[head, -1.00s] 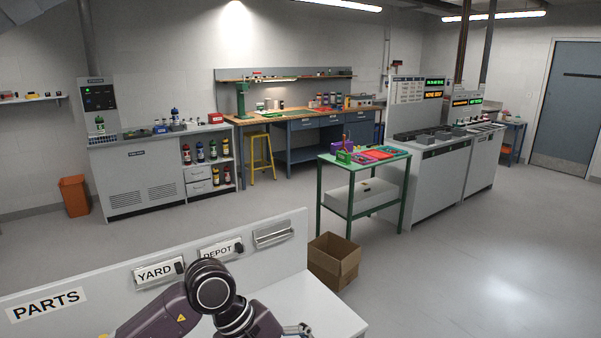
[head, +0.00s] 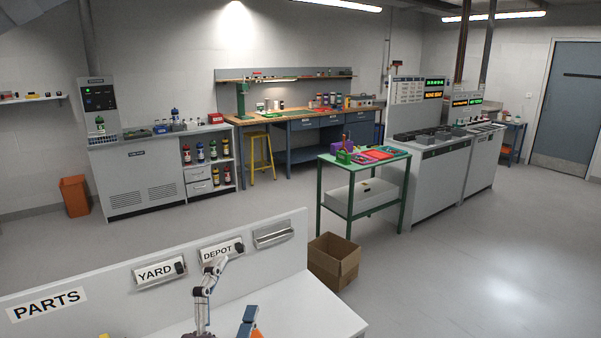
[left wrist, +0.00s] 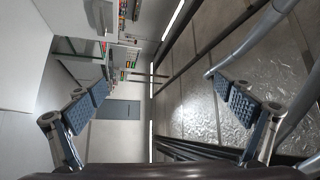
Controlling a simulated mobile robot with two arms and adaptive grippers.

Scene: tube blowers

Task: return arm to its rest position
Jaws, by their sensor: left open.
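My left gripper (head: 238,288) is low in the head view, in front of the white parts desk. A silver jointed linkage rises on its left side, and blue-grey pads show on its right. The left wrist view shows the two padded fingers spread wide apart (left wrist: 162,100) with nothing between them. The gripper is open and empty. The rest of my left arm is mostly below the head view's edge. My right gripper is not in view.
The desk's upright panel (head: 100,285) carries PARTS, YARD and DEPOT labels. An open cardboard box (head: 333,262) stands on the floor beside the desk. A green cart (head: 352,218) is behind it. The floor to the right (head: 480,265) is clear.

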